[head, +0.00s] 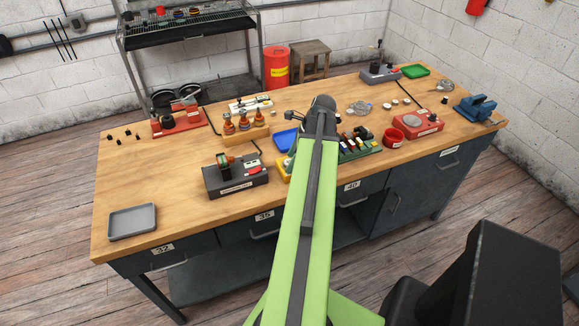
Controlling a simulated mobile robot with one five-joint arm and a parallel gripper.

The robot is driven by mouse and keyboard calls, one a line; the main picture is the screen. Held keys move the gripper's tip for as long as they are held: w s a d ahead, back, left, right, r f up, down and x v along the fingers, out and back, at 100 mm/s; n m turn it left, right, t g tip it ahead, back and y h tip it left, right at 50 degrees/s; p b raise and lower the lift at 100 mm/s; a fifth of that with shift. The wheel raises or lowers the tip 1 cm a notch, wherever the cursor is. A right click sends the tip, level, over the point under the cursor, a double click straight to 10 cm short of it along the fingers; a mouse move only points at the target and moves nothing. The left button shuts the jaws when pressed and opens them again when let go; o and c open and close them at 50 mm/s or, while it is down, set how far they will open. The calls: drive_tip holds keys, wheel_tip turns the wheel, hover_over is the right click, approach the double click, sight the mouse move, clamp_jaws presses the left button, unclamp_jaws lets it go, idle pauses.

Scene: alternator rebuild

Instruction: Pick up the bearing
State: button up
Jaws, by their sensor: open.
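I cannot single out the bearing with certainty. Several small pale round parts (395,101) lie on the workbench, right of the arm's end, and any bearing among them is too small to tell. A silvery metal part (358,108) lies to their left, and another (445,86) lies farther right. My green arm reaches up over the front of the bench, and its dark upper end is above the middle of the top. The arm hides my gripper's jaws, so I see neither their opening nor what is below them.
On the wooden workbench (150,192) stand a grey tray (132,222), a dark test fixture (235,177), a red fixture (418,124), a red bowl (392,138) and a blue vise (475,108). A green tray (415,71) lies at the back right. The left front top is mostly clear.

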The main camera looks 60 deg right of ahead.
drive_tip(key=shift+s+a, duration=0.1)
clamp_jaws()
idle(0.3)
drive_tip(key=shift+r, duration=0.1)
